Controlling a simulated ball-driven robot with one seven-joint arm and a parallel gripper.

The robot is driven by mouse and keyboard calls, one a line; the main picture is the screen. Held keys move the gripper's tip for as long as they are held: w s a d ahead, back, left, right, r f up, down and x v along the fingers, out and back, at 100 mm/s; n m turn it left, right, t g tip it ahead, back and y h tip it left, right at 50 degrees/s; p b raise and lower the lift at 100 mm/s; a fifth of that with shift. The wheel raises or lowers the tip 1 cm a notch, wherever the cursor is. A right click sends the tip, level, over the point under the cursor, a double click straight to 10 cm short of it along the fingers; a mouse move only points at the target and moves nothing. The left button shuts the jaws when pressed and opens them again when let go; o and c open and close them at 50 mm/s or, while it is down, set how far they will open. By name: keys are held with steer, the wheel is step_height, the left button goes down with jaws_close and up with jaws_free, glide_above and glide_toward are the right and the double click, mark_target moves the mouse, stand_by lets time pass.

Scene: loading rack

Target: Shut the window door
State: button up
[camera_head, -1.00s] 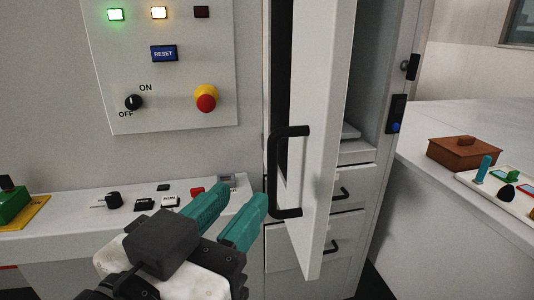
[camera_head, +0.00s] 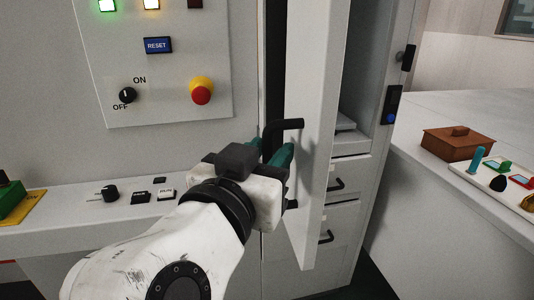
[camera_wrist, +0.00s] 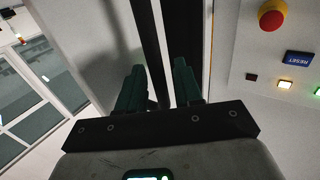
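The white door (camera_head: 313,165) of the tall cabinet stands ajar in the head view, with a dark gap at its left. Its black handle (camera_head: 288,124) is a vertical pull; my gripper hides much of it, and its upper and lower ends show. My gripper (camera_head: 271,150) has its teal fingers at the handle. In the wrist view my gripper (camera_wrist: 158,82) has its fingers apart, with dark upright strips between and beyond them. I cannot tell whether the fingers touch the handle.
A wall panel holds a red emergency button (camera_head: 201,91) and a blue reset button (camera_head: 157,45). A ledge with small controls (camera_head: 110,193) runs below it. Cabinet drawers (camera_head: 345,180) sit behind the door. A side table at right holds a brown box (camera_head: 458,143) and a tray.

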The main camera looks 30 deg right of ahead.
steer(key=shift+c, duration=0.4)
jaws_close()
